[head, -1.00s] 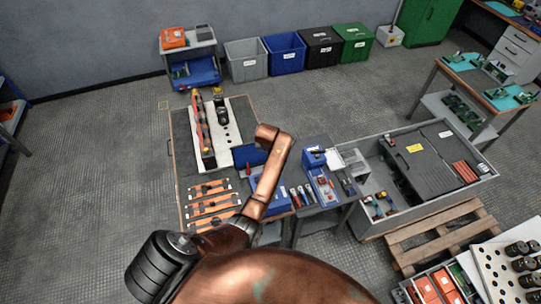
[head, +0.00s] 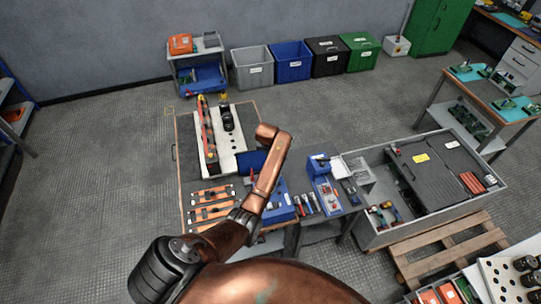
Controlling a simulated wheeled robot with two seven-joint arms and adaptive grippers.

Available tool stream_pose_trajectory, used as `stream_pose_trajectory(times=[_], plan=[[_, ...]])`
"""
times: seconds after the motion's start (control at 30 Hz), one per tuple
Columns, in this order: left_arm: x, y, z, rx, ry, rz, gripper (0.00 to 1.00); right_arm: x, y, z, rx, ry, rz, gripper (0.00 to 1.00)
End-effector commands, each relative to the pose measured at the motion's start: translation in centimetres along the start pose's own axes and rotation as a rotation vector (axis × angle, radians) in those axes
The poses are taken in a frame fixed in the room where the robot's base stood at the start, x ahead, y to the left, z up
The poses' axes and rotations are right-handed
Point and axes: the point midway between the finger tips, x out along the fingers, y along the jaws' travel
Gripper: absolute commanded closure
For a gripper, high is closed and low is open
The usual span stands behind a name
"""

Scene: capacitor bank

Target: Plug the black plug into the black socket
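I cannot make out a black plug or a black socket for certain; such parts are too small at this distance. A black component (head: 227,118) stands on a white panel (head: 238,139) with a row of dark holes, on the workbench (head: 186,158). A long bar (head: 208,138) in red and yellow lies along the panel's left side. A copper-coloured arm reaches up from the bottom of the head view over the bench's right part and hides some of it. I see no gripper fingers of either hand.
A blue bin (head: 291,60) stands between a grey bin (head: 252,66) and a black bin (head: 328,56) by the wall. Open floor lies left of the bench.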

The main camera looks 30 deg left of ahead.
Motion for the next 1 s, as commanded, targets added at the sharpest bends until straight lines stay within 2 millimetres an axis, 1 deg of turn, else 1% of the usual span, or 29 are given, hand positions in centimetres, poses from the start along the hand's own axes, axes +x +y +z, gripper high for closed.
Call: stream_pose_trajectory(times=[0.33, 1.0], plan=[[0.2, 0.0, 0.1, 0.0, 0.0, 0.0, 1.0, 0.1, -0.2, 0.0, 0.001, 0.0, -0.002, 0.6], [3.8, 0.0, 1.6, 0.0, -0.001, 0.0, 1.0, 1.4, -0.3, 0.2, 0.001, -0.001, -0.003, 0.6]])
